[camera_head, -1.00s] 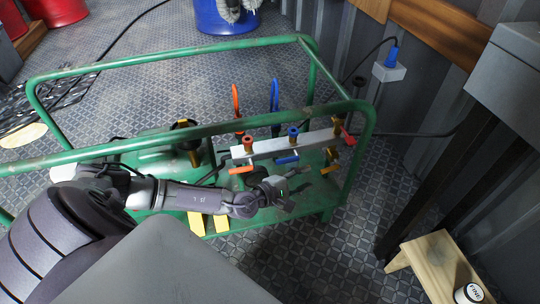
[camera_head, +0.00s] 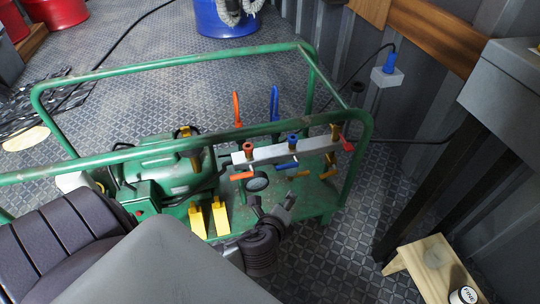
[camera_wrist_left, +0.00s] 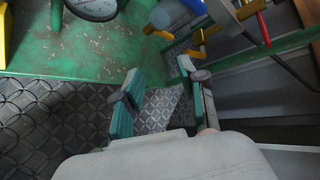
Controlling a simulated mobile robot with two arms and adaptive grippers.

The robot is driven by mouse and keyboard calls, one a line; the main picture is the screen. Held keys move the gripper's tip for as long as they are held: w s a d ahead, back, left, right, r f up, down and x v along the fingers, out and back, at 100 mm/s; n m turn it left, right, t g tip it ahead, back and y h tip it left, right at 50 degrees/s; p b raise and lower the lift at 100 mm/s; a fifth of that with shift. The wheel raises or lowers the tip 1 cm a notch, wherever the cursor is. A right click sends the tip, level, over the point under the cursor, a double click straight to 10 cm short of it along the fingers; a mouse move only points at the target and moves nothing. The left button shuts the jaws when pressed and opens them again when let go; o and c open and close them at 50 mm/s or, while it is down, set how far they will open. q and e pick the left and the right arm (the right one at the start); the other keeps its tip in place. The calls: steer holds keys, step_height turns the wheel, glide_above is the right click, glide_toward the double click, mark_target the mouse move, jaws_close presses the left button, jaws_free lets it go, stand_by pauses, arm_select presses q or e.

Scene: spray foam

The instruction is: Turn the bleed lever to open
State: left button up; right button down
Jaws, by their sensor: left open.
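A grey manifold bar (camera_head: 290,150) is fixed on the green cart frame, with an orange lever (camera_head: 241,176), a blue lever (camera_head: 287,166) and a yellow lever (camera_head: 328,175) under it. I cannot tell which of these is the bleed lever. My left gripper (camera_head: 284,204) is below and in front of the bar, apart from the levers. My right gripper is not in view.
The green cart's top rail (camera_head: 200,133) runs above and in front of the bar. A round gauge (camera_head: 257,182) and yellow pedal-like parts (camera_head: 220,217) are on the cart. A wooden stool (camera_head: 425,262) with a white can stands at lower right.

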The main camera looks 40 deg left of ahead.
arm_select(q)
steer(key=s+d+f+n+g+h+p, duration=0.1)
steer(key=s+f+n+g+p, duration=0.2)
steer(key=n, duration=0.7)
steer(key=shift+s+g, duration=1.1)
steer(key=shift+s, duration=1.3)
